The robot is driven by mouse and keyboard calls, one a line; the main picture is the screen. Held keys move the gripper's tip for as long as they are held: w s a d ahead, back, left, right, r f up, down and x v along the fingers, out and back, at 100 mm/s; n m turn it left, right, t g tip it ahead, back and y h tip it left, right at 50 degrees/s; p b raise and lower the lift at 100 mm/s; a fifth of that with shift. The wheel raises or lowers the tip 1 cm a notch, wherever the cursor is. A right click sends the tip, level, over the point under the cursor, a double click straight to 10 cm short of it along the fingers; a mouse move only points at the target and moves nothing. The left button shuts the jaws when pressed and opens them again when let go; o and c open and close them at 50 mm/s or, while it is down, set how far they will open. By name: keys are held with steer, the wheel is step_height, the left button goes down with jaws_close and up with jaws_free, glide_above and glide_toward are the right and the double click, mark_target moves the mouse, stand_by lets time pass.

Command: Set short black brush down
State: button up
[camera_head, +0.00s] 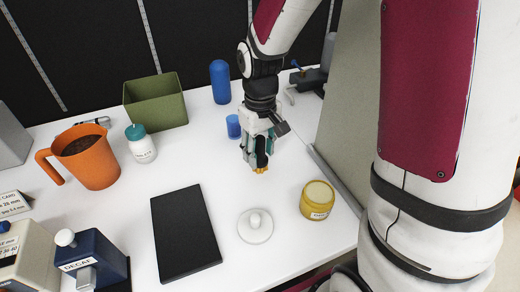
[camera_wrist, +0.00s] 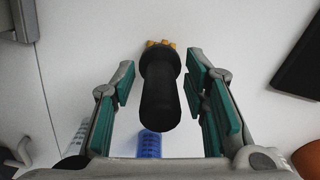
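The short black brush (camera_wrist: 160,98) has a thick black handle and yellow bristles (camera_wrist: 162,44). It stands between the fingers of my gripper (camera_wrist: 159,82), handle end towards the wrist camera. Narrow gaps show between the brush and the teal pads on both sides, so my gripper looks open around it. In the head view my gripper (camera_head: 258,150) is low over the white table, right of centre, and the yellow bristles (camera_head: 261,169) show at or just above the table top. The rest of the brush is mostly hidden there by the fingers.
A small blue cup (camera_head: 233,127) stands close behind my gripper. A black mat (camera_head: 185,233), a white knobbed lid (camera_head: 255,226) and a yellow jar (camera_head: 317,200) are nearer the front. A green bin (camera_head: 155,102) and an orange jug (camera_head: 91,165) stand left. Bare table lies left of my gripper.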

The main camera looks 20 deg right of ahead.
step_height(320, 180, up, 12)
steer(key=shift+r+p, duration=0.25)
steer(key=shift+p, duration=0.9)
steer(key=s+r+m+t, duration=0.1)
steer(key=s+r, duration=0.1)
steer(key=s, duration=1)
steer(key=s+r+m+t, duration=0.1)
steer(key=s+r, duration=0.2)
steer(key=s, duration=1)
steer(key=shift+r+m, duration=0.25)
steer(key=shift+m, duration=0.15)
steer(key=shift+r, duration=0.1)
step_height(320, 180, up, 10)
steer(key=t+p, duration=0.2)
steer(key=p, duration=0.7)
steer(key=shift+d+r, duration=0.15)
steer(key=shift+r, duration=0.05)
